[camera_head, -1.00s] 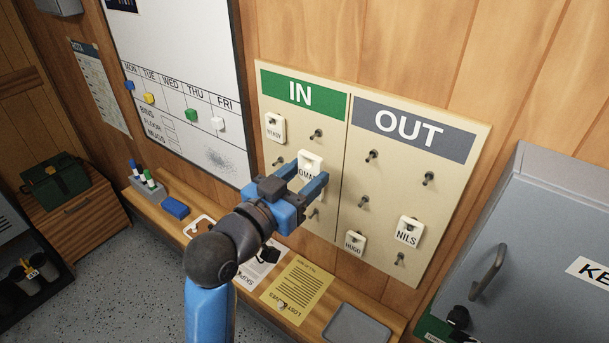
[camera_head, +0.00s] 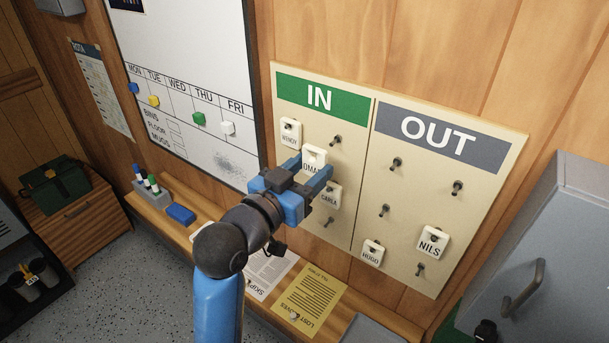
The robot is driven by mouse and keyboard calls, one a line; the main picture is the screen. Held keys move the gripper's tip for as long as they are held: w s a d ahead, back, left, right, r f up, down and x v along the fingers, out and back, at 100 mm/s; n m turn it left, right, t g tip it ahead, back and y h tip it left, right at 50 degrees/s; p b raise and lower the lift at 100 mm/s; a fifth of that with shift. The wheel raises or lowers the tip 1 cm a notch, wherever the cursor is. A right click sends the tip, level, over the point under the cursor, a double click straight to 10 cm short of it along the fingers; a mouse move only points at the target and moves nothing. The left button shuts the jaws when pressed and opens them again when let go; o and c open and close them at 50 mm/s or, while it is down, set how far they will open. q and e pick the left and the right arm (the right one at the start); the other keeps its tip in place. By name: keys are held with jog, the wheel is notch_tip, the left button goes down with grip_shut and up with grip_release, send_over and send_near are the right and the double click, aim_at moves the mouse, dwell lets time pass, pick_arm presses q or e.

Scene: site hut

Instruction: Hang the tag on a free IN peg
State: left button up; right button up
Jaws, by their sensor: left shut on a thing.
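My left gripper (camera_head: 312,168) is shut on a white tag (camera_head: 314,156) whose visible letters read "OMA". It holds the tag upright in front of the IN half of the peg board (camera_head: 364,195). The top right IN peg (camera_head: 336,140) and bottom right IN peg (camera_head: 328,222) are bare. The left IN pegs below WENDY are hidden by the tag and gripper. My right gripper is not in view.
The OUT side holds a NILS tag (camera_head: 431,241) and a HUGO tag (camera_head: 372,252), with several bare pegs. A wooden ledge (camera_head: 342,311) with papers runs below. A grey cabinet (camera_head: 560,240) stands at right; a whiteboard (camera_head: 190,70) hangs at left.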

aim_at(338, 150)
pick_arm(q)
jog(key=shift+w+d, duration=0.55)
jog(key=shift+d, duration=0.35)
jog(key=shift+w+d+b, duration=0.15)
jog(key=shift+w+b, duration=0.2)
jog(key=shift+w, duration=0.1)
jog(key=shift+w+d, duration=0.2)
jog(key=shift+w, duration=0.2)
jog(key=shift+x, duration=0.95)
jog(key=shift+d, duration=0.15)
jog(key=shift+w+f, duration=0.1)
jog(key=shift+f, duration=0.2)
jog(key=o, duration=1)
